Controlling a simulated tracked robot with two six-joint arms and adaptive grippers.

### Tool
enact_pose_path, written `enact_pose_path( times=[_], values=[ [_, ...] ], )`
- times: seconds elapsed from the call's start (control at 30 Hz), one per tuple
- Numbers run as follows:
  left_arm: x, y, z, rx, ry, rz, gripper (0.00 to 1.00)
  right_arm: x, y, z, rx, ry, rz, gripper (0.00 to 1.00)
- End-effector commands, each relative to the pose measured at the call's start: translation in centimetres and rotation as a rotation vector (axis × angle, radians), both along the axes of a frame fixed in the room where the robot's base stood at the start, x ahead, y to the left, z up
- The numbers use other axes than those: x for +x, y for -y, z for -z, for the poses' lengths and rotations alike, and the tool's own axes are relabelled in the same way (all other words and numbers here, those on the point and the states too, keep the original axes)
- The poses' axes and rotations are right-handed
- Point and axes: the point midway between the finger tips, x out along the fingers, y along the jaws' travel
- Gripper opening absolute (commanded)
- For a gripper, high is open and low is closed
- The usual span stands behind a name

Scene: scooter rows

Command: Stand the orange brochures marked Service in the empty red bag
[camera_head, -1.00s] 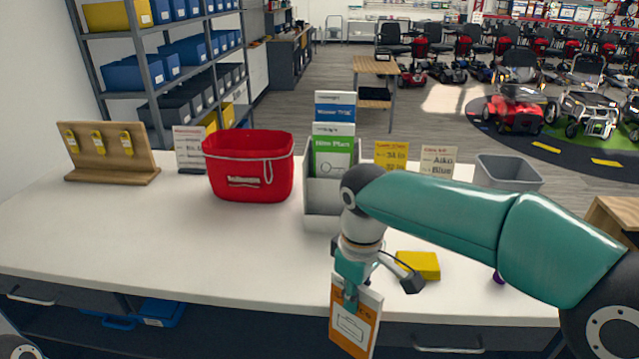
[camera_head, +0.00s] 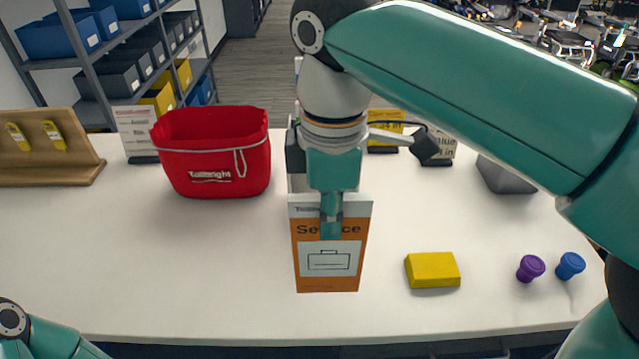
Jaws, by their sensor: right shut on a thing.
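The red bag (camera_head: 213,168) stands upright on the white table, left of centre, with its open top facing up. Its inside is only partly seen. My right gripper (camera_head: 331,225) points down and is shut on the top edge of an orange brochure (camera_head: 328,268) marked Service. The brochure hangs upright with its front towards me, in front and to the right of the bag, apart from it. I cannot tell whether it is one brochure or several. Part of my left arm shows at the lower left corner, but its gripper is out of view.
A yellow block (camera_head: 432,270), a purple stopper (camera_head: 530,268) and a blue stopper (camera_head: 570,265) lie on the table (camera_head: 150,270) at right. A wooden board (camera_head: 45,150) and a sign (camera_head: 137,130) stand left. A grey bin (camera_head: 505,176) stands at right. My right arm hides most of the brochure holder.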

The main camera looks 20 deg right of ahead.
Motion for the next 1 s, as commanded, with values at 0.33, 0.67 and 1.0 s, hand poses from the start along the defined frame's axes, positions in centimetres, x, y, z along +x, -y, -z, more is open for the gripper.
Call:
enact_pose_path(
  times=[0.33, 0.67, 1.0],
  values=[
    [0.0, 0.0, -0.8, 0.000, 0.000, 0.000, 0.40, 2.0, 0.4, -0.2, 0.000, -0.003, 0.001, 0.00],
    [0.0, 0.0, -4.1, 0.000, 0.001, 0.000, 0.40, 10.2, 2.7, -0.4, 0.000, -0.003, 0.002, 0.00],
    [0.0, 0.0, -7.8, 0.000, 0.000, 0.000, 0.40, 17.1, 4.7, -0.4, -0.001, -0.002, -0.002, 0.00]
  ],
)
